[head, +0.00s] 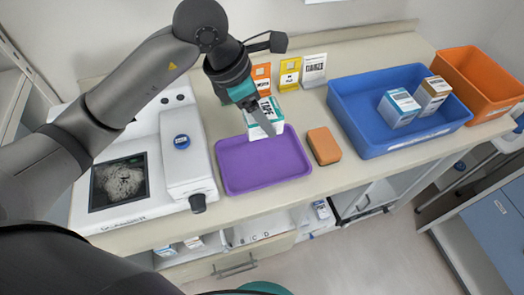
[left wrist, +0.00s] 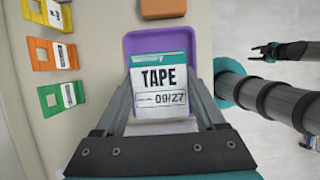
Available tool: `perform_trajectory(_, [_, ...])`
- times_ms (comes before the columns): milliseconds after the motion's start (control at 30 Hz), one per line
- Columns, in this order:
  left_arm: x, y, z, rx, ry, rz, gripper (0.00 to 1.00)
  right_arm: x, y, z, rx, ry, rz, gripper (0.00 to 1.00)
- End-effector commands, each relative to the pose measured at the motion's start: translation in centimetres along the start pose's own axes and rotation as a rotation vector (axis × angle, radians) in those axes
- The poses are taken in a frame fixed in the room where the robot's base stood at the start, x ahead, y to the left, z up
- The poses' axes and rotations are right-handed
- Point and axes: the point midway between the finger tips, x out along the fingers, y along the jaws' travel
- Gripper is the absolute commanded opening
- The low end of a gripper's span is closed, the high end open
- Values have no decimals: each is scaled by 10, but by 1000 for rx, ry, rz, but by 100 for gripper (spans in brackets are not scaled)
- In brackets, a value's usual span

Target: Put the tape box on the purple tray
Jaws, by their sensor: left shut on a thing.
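The tape box (left wrist: 162,85) is white with a teal band and the printed word TAPE. My left gripper (head: 268,128) is shut on it; the fingers sit on either side of the box in the left wrist view (left wrist: 160,100). In the head view the tape box (head: 277,120) is at the back edge of the purple tray (head: 262,179), and I cannot tell whether it touches it. The purple tray lies flat on the counter and looks empty. In the left wrist view the tray's rim (left wrist: 132,45) shows around the box. A dark gripper in the left wrist view (left wrist: 262,53) looks like my right one; its jaw state is unclear.
An orange-brown block (head: 324,146) lies just right of the tray. A blue bin (head: 395,105) with boxes and an orange bin (head: 478,80) stand further right. A white device (head: 187,150) stands left. Upright label cards (head: 290,74) stand behind.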

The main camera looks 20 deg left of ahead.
Motion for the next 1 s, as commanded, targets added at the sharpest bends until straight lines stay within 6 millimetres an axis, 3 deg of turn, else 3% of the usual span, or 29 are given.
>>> perform_trajectory(100, [33,-1,-14,-3,3,-5,11,5,0,0,0,0,0,50])
perform_trajectory(300, [69,-1,-29,0,2,-3,11,8,0,1,0,-1,0,50])
perform_trajectory(567, [86,0,-36,1,1,-2,11,10,0,1,0,-1,0,50])
perform_trajectory(800, [117,0,-49,0,1,-2,11,15,-1,2,-1,-1,0,50])
perform_trajectory(1000, [118,0,-49,3,-1,1,11,14,-1,2,-1,-1,-1,50])
